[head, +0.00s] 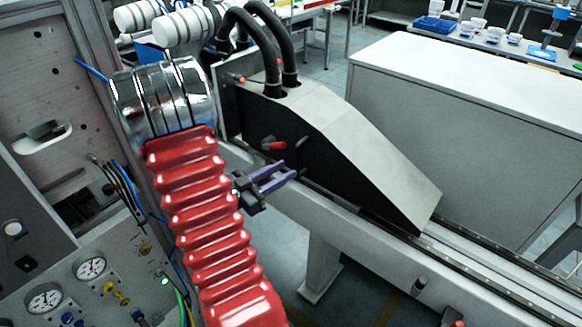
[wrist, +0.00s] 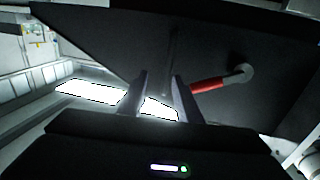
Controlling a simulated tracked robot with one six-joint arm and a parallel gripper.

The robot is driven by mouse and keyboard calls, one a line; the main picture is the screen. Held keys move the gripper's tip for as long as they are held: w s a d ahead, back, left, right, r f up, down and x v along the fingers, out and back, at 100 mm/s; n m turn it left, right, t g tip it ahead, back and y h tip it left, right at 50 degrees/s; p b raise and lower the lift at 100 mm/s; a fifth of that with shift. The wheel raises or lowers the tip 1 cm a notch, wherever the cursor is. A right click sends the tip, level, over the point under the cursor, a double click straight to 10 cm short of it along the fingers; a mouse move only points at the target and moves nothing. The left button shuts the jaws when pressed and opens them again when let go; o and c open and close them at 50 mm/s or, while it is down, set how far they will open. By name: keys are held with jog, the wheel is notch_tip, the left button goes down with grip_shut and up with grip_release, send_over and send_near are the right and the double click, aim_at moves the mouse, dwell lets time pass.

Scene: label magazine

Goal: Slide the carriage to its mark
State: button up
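The carriage appears to be the wedge-shaped housing (head: 345,140) with a grey top and black side, sitting on a long rail (head: 500,270). A red-gripped lever (head: 274,145) is on its black side; the lever also shows in the wrist view (wrist: 208,85). My gripper (head: 289,169) has two purple fingers, apart with nothing between them. It is in front of the black side, below and right of the lever in the head view. In the wrist view the lever's red end lies just right of the right finger; I cannot tell if they touch. I cannot make out a mark.
Two black hoses (head: 265,40) rise from the carriage's upper end. A white cabinet (head: 450,110) stands behind the rail. Knobs (head: 420,284) stick out of the rail's near side. A panel with gauges (head: 91,268) is at the left. The rail right of the carriage looks clear.

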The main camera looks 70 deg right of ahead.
aim_at(298, 156)
jog(key=v, duration=0.6)
dwell(0.3)
jog(key=shift+w+d+r, duration=0.25)
jog(key=shift+w+r, duration=0.35)
jog(key=shift+w, duration=0.05)
jog(key=x, duration=1.4)
jog(key=shift+w, duration=0.1)
jog(key=shift+c, duration=0.4)
grip_shut()
